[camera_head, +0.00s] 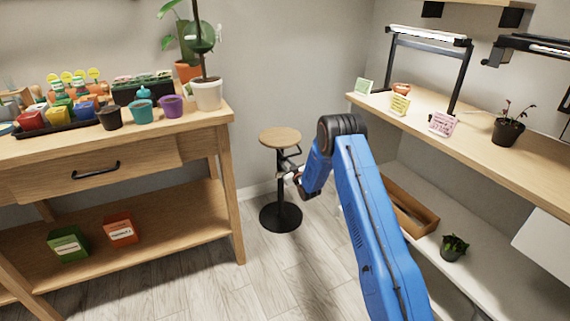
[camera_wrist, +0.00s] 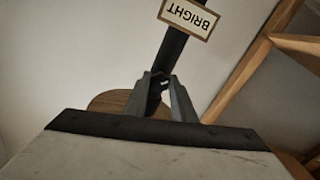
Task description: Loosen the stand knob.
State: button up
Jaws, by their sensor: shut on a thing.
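The stand (camera_head: 284,190) has a round wooden top (camera_head: 280,137), a black pole and a round black base on the floor. My gripper (camera_head: 287,172) reaches the pole from the right, below the top. In the wrist view, my gripper's two grey fingers (camera_wrist: 160,80) are shut on a small dark part beside the black pole (camera_wrist: 170,58), which appears to be the knob (camera_wrist: 155,88). The fingers hide much of it, so its turn cannot be read. A BRIGHT label (camera_wrist: 189,17) is on the pole. Part of the wooden top (camera_wrist: 108,101) shows behind the fingers.
A wooden bench (camera_head: 110,150) with pots and a tall plant (camera_head: 207,92) stands left of the stand. A shelf unit (camera_head: 480,140) with lamps, cards and a potted plant (camera_head: 508,130) stands at the right. Bare floor (camera_head: 255,265) lies in front of the stand.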

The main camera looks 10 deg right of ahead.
jog(key=n, duration=1.4)
jog(key=shift+n, duration=0.3)
jog(key=n, duration=1.2)
jog(key=shift+n, duration=0.3)
jog(key=o, duration=1.1)
jog(key=shift+r, duration=0.1)
jog(key=shift+c, duration=0.2)
jog(key=v, duration=1.7)
jog(key=shift+s, duration=0.25)
